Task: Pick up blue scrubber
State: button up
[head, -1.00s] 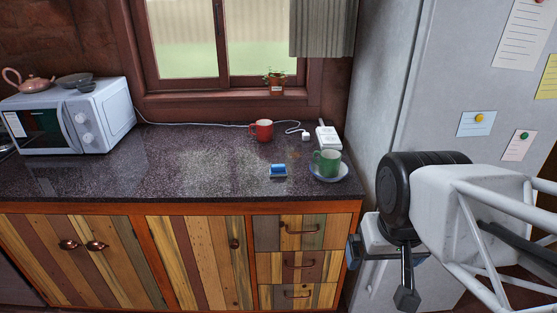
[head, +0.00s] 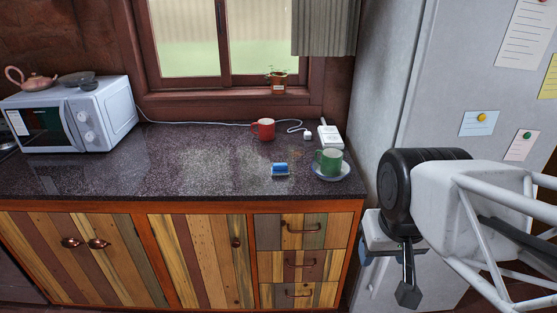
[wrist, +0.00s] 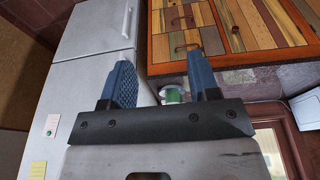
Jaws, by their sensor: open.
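The blue scrubber (head: 280,169) is a small blue block with a paler lower edge. It lies on the dark speckled countertop (head: 190,180), left of the green mug, in the head view. I cannot make it out in the wrist view. My gripper (wrist: 162,80) is open and empty, its two blue-grey fingers wide apart. In the head view, my gripper hangs in front of the fridge, right of the counter and well apart from the scrubber.
The green mug (head: 329,162) stands on a saucer (head: 345,172) close to the scrubber's right. A red mug (head: 264,129), a white power strip (head: 330,136) and its cable lie behind. A microwave (head: 72,114) stands at left. The fridge (head: 400,80) bounds the right. The counter's middle is clear.

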jog(key=w+a+r+n, duration=0.1)
jog(key=w+r+n, duration=0.15)
jog(key=w, duration=0.55)
jog(key=w+a+r+n, duration=0.1)
jog(key=w+n, duration=0.2)
jog(key=w, duration=0.4)
jog(key=n+g, duration=0.3)
jog(key=n, duration=1)
send_over(280, 164)
jog(key=f, duration=1.5)
jog(key=shift+s+d+f, duration=0.1)
jog(key=shift+s+d, duration=0.2)
jog(key=shift+s, duration=0.05)
jog(key=shift+w+a+f, duration=0.2)
jog(key=shift+w+f, duration=0.15)
jog(key=shift+w, duration=0.05)
jog(key=shift+f, duration=1.3)
